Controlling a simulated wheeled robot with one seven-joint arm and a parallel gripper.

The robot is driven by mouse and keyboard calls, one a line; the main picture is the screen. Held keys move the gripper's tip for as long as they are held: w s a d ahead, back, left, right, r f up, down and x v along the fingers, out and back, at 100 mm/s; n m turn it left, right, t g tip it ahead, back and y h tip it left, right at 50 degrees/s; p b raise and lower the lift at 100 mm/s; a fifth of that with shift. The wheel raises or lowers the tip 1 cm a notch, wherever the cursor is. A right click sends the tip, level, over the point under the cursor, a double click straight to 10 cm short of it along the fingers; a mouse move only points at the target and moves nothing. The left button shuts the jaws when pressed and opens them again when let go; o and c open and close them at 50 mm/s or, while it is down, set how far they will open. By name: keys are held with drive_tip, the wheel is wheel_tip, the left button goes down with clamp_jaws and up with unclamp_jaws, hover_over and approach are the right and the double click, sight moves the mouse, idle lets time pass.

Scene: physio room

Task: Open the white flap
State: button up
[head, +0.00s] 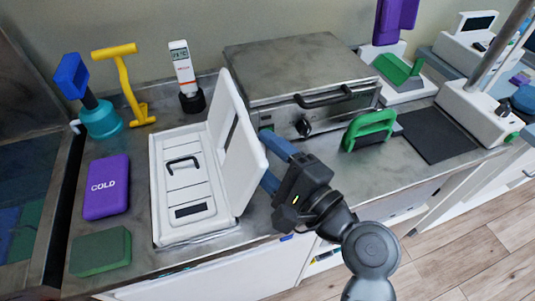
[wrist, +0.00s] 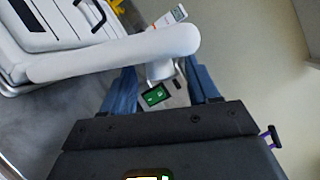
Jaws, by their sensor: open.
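The white flap (head: 240,140) stands raised, roughly upright, along the right side of a white case (head: 163,205). The case is open; its inside shows a black handle and a dark panel. In the wrist view the flap (wrist: 110,62) crosses as a thick white band just past my fingertips. My gripper (head: 268,163) is on the right side of the flap, its blue fingers apart and pointing at it. In the wrist view my gripper (wrist: 163,75) is open, with no object gripped. I cannot tell whether a finger touches the flap.
A grey metal unit (head: 300,65) stands behind and right of my gripper, with a green handled item (head: 370,130) near it. A purple cold pack (head: 107,187) and green block (head: 101,251) lie left of the case. A thermometer (head: 183,68) stands behind it.

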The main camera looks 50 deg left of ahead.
drive_tip(key=shift+c, duration=0.3)
clamp_jaws()
idle(0.3)
